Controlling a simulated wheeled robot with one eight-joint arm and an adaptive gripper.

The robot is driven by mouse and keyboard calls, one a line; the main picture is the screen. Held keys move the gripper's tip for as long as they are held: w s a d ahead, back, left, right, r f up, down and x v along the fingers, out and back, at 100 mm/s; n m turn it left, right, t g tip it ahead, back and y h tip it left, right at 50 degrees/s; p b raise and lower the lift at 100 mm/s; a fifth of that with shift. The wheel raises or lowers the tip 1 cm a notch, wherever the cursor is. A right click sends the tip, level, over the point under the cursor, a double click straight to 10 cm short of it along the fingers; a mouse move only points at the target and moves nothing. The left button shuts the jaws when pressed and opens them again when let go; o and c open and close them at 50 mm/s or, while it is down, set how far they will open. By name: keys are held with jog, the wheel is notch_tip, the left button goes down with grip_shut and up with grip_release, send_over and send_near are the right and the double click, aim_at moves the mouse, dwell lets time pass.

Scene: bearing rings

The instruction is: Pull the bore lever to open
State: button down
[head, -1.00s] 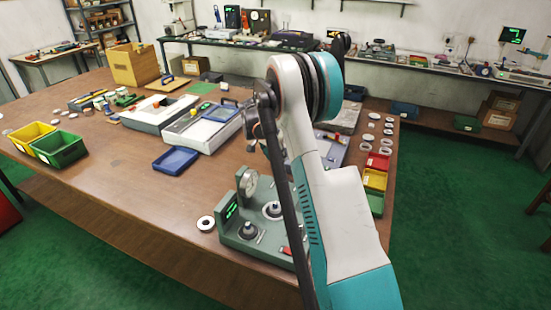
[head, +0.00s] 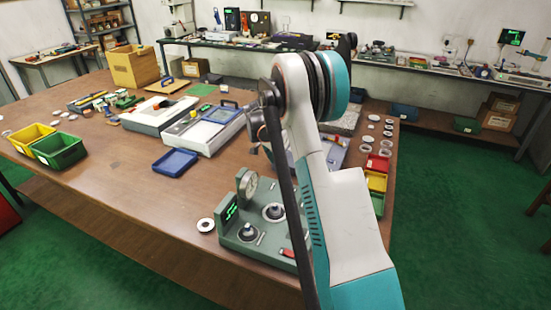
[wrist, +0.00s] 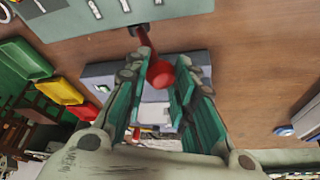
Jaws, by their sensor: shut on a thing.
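The green gauge fixture (head: 244,240) with a dial stands near the table's front edge in the head view; my arm hides its right side. A small red part (head: 288,252) shows at its front right, beside my arm. In the wrist view the fixture (wrist: 28,10) is at the top left, and the red bore lever (wrist: 145,38) with its round knob (wrist: 160,74) sticks out from it. My gripper (wrist: 160,63) has its fingers on both sides of the knob, shut on the lever. My gripper is hidden behind my arm in the head view.
A metal ring (head: 206,225) lies left of the fixture. A blue tray (head: 175,161) is farther back. Red and yellow bins (head: 376,181) stand at the table's right edge, with several rings behind them.

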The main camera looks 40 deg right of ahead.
jog(key=shift+s+d+r+t, duration=0.2)
jog(key=shift+s+d+t, duration=0.25)
jog(key=shift+s, duration=0.25)
jog(key=s+d+f+m+t+y+b, duration=0.1)
jog(key=s+d+t+y+b, duration=0.2)
jog(key=s+t, duration=0.3)
jog(key=shift+s+d+y+b, duration=0.45)
jog(key=shift+s+d, duration=0.45)
jog(key=shift+s, duration=0.35)
jog(key=shift+f, duration=0.15)
jog(key=c, duration=1.3)
grip_release()
jog(key=shift+s+d, duration=0.1)
jog(key=shift+d, duration=0.05)
